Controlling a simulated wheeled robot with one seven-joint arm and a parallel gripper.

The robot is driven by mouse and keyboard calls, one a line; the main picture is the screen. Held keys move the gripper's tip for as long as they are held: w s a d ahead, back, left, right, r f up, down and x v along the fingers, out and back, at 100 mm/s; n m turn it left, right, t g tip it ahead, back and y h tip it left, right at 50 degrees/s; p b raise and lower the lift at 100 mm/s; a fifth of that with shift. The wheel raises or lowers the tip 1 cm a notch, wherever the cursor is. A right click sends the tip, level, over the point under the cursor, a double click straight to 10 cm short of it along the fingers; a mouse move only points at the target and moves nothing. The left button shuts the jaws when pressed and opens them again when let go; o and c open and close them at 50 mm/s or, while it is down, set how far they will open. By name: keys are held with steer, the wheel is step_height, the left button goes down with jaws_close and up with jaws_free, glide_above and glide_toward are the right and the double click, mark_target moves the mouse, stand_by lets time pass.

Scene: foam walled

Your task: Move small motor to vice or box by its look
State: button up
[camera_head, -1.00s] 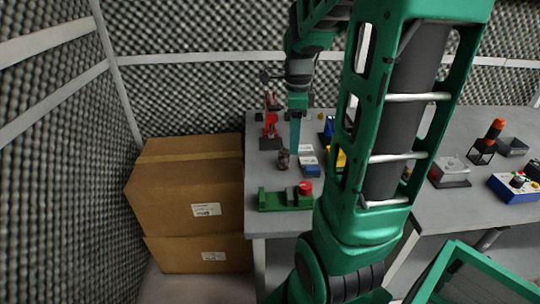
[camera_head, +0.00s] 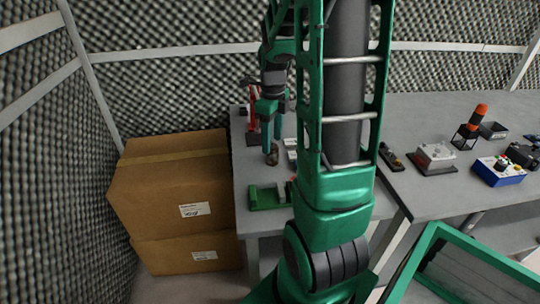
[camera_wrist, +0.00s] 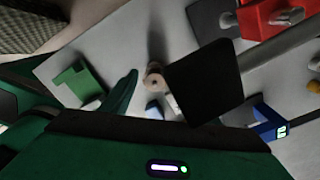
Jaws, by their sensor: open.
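The small motor (camera_head: 272,156) is a dark brownish cylinder on the near left part of the grey table. In the wrist view the motor (camera_wrist: 153,84) shows a pale brownish end with a dark spot. My gripper (camera_head: 269,143) is just above it, pointing down. In the wrist view my open fingers are on either side of the motor, with a visible gap on the left. The green vice (camera_head: 264,198) is at the table's front left edge, partly hidden by my arm; it also shows in the wrist view (camera_wrist: 77,84). Two stacked cardboard boxes (camera_head: 165,195) stand left of the table.
A red device (camera_head: 252,127) stands behind the motor; its red body shows in the wrist view (camera_wrist: 268,16). A blue item (camera_wrist: 268,122) lies right of the fingers. A metal box (camera_head: 434,153) and blue control box (camera_head: 499,171) are farther right. A green-framed crate (camera_head: 428,240) is in front.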

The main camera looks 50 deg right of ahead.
mark_target(272, 145)
steer(key=f, duration=0.5)
steer(key=shift+s+a, duration=0.3)
jaws_close()
steer(key=shift+r, duration=0.1)
